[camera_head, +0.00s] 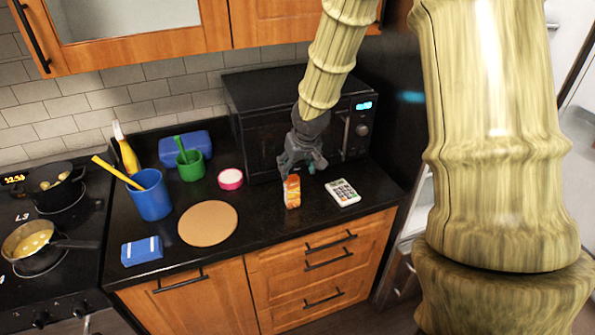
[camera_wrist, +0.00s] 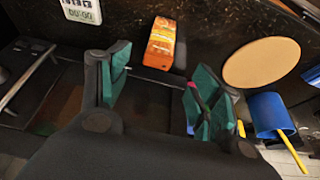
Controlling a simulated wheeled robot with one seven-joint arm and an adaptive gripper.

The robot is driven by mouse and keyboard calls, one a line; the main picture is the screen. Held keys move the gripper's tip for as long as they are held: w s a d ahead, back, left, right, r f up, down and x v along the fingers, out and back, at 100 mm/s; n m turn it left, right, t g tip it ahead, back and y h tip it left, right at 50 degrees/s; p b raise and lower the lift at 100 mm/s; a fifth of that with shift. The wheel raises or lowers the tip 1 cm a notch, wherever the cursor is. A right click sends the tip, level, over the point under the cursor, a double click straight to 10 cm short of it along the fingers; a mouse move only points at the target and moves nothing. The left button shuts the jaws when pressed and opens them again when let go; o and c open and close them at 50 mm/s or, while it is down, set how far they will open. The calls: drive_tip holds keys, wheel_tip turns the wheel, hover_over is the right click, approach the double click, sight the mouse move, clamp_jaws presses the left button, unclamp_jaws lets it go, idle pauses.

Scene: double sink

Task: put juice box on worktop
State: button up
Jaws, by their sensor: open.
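My gripper (camera_head: 304,166) is open and empty, just above and behind the juice box in the head view. In the wrist view its two green-padded fingers (camera_wrist: 160,88) are spread apart, with a gap between them and the box.
A white calculator-like device (camera_head: 343,192) lies right of the box. A round board (camera_head: 208,223), pink-rimmed bowl (camera_head: 231,179), blue container (camera_head: 151,195) and green cup (camera_head: 190,166) stand left. A black microwave (camera_head: 270,125) is behind. Pans (camera_head: 30,241) sit on the hob.

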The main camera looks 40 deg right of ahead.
drive_tip(key=s+a+f+g+y, duration=0.1)
drive_tip(key=s+a+f, duration=0.25)
drive_tip(key=f, duration=0.35)
drive_tip(key=s+a+f, duration=0.3)
drive_tip(key=a+f, duration=0.2)
drive_tip(key=f, duration=0.2)
drive_tip(key=s+a+f+g, duration=0.1)
drive_tip(key=s+a+f, duration=0.2)
drive_tip(key=s+f, duration=0.4)
drive_tip(key=s+a+f+n+g, duration=0.1)
drive_tip(key=s+a+f, duration=0.3)
drive_tip(key=s+f, duration=0.3)
drive_tip(key=s+a+f+n+g, duration=0.1)
drive_tip(key=s+a+f, duration=0.2)
drive_tip(key=s+f, duration=0.4)
drive_tip(key=s, duration=0.7)
drive_tip(key=shift+s+a, duration=0.25)
drive_tip(key=shift+a, duration=0.15)
